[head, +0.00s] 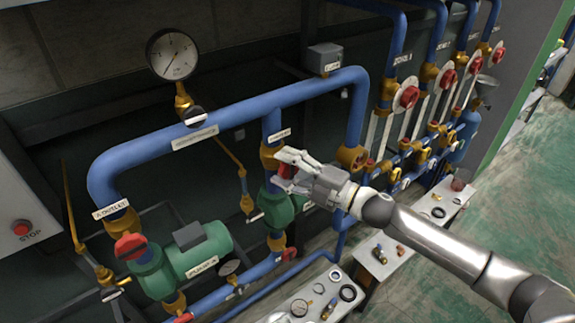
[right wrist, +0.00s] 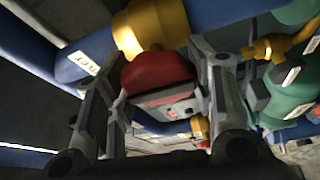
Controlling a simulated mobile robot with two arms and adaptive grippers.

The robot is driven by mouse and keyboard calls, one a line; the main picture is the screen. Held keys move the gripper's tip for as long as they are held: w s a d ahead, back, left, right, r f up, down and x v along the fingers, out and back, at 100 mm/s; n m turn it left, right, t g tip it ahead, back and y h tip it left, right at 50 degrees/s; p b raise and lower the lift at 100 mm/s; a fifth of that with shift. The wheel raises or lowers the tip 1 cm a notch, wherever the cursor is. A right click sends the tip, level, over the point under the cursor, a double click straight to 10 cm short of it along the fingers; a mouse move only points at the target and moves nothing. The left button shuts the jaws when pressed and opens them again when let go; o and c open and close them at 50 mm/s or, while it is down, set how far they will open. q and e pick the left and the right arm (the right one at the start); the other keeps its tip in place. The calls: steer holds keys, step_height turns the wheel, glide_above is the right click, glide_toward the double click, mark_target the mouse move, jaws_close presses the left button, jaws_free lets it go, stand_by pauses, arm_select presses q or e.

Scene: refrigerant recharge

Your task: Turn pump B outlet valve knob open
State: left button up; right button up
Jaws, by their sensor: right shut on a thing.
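The red valve knob (head: 287,171) of the valve above the second green pump (head: 277,210) is between the fingers of my right gripper (head: 287,164). In the right wrist view the red knob (right wrist: 158,72) fills the space between the two grey fingers, and my right gripper (right wrist: 155,85) is shut on it. The brass valve body (right wrist: 150,24) is right beyond the knob; it also shows in the head view (head: 269,156), partly hidden by the gripper. The knob's exact turn angle is hard to tell. My left gripper is not in view.
Another red knob (head: 130,246) sits above the left green pump (head: 200,248). A blue pipe (head: 240,108) runs overhead with a pressure gauge (head: 172,54). More valves with red knobs (head: 406,98) stand at the right. A bench (head: 310,300) with small parts is below.

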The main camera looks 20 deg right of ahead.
stand_by(0.5)
steer(key=o, duration=1)
steer(key=shift+o, duration=0.2)
steer(key=shift+s, duration=0.1)
steer(key=shift+s+d+f, duration=0.15)
steer(key=shift+s+d, duration=0.05)
steer(key=shift+d, duration=0.05)
steer(key=v, duration=1.1)
steer(key=shift+d, duration=0.1)
